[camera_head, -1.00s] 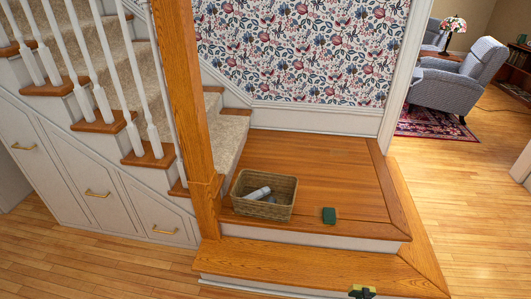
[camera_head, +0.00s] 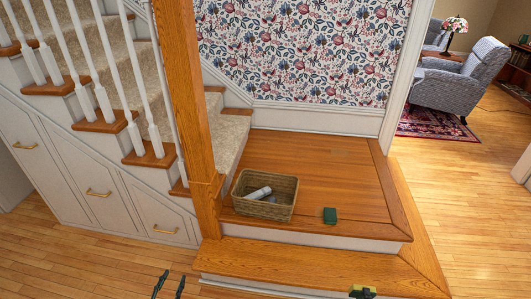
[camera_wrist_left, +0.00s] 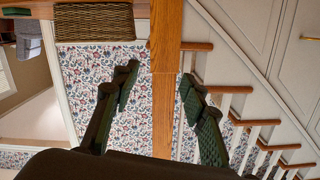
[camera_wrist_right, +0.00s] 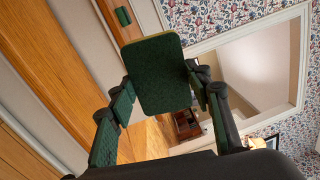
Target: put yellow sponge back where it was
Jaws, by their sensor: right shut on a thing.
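The yellow sponge (camera_head: 362,291) shows at the bottom edge of the head view, in front of the landing's lower step. In the right wrist view the sponge (camera_wrist_right: 160,75) shows a dark green face with a thin yellow edge. My right gripper (camera_wrist_right: 158,88) is shut on it, one finger at each side. My left gripper (camera_head: 169,282) is in the head view at the bottom, left of the step, with its two fingertips apart. In the left wrist view the left gripper (camera_wrist_left: 160,80) is open and empty.
A wicker basket (camera_head: 282,210) with a pale cylindrical item (camera_head: 257,193) stands on the wooden landing (camera_head: 330,165). A small green block (camera_head: 330,215) lies right of it near the front edge. A wooden post (camera_head: 188,110) rises left of the basket. The landing behind is bare.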

